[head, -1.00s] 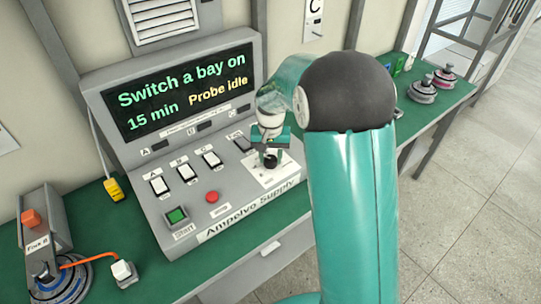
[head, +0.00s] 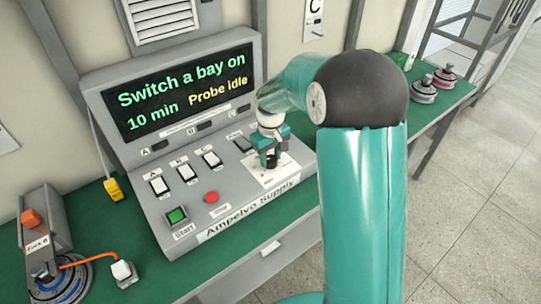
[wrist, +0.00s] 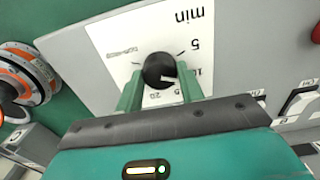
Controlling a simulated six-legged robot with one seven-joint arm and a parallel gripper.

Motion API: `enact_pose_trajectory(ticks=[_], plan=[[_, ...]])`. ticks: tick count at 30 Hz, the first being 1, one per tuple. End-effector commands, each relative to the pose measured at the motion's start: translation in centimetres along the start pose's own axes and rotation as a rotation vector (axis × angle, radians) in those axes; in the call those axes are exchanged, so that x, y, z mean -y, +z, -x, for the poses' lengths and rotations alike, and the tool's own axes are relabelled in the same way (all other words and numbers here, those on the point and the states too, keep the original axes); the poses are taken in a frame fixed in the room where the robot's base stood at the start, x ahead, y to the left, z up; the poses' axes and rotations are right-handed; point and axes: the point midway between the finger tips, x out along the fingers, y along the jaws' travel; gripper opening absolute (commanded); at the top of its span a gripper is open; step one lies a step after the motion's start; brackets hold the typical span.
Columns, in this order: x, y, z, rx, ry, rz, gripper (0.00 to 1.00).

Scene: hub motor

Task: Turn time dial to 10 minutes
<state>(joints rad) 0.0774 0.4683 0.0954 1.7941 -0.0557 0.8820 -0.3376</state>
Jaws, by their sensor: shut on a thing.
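The time dial (wrist: 159,71) is a black round knob on a white scale plate (wrist: 112,32) marked "min", with 5 and 20 readable and other marks partly covered. Its white pointer line is toward the mark beside the right finger, which looks like 10. My gripper (wrist: 160,88) is shut on the dial, one green finger on each side. In the head view my gripper (head: 270,155) is over the plate at the right of the sloped console (head: 240,185). The console's screen (head: 180,90) reads "Switch a bay on", "10 min", "Probe idle".
White rocker switches (head: 187,172), a red button (head: 211,197) and a green Start button (head: 177,215) are left of my gripper. An orange-cabled plug (head: 122,272) lies on the green bench. Motor-like discs (head: 424,90) stand at the right end.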

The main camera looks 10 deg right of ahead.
Motion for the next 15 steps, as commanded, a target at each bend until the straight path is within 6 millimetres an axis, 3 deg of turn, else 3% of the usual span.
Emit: enact_pose_trajectory(ticks=[13, 14, 15], plan=[[-0.01, -0.03, 0.08, -0.001, 0.001, 0.013, 0.15], [-0.01, -0.03, 0.08, -0.001, 0.001, 0.013, 0.40], [-0.01, -0.03, 0.08, -0.001, 0.001, 0.013, 0.48]])
